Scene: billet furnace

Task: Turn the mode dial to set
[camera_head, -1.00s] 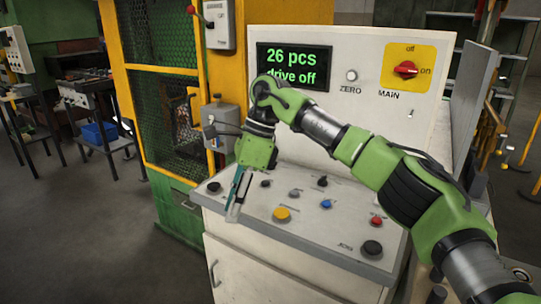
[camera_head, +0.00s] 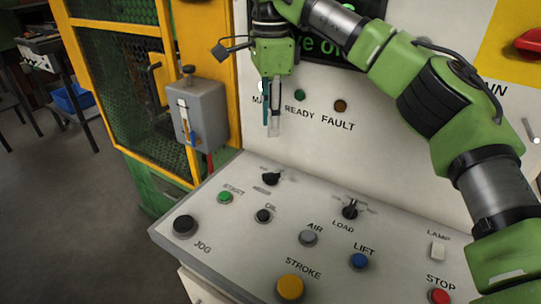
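A small black dial (camera_head: 271,178) sits at the back left of the sloped control panel (camera_head: 215,255); the marks around it are too small to read. A second black dial (camera_head: 350,209) sits to its right, above the word LOAD. I cannot read which one is the mode dial. My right gripper (camera_head: 271,130) points down in front of the upright back panel, above the back left dial and apart from it. My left gripper is not in view.
Around the dials are buttons: black JOG (camera_head: 185,225), green START (camera_head: 225,197), yellow STROKE (camera_head: 290,287), blue LIFT (camera_head: 359,261) and red STOP (camera_head: 440,296). A grey box (camera_head: 205,117) with a lever stands left of the gripper, beside a yellow mesh guard (camera_head: 115,90).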

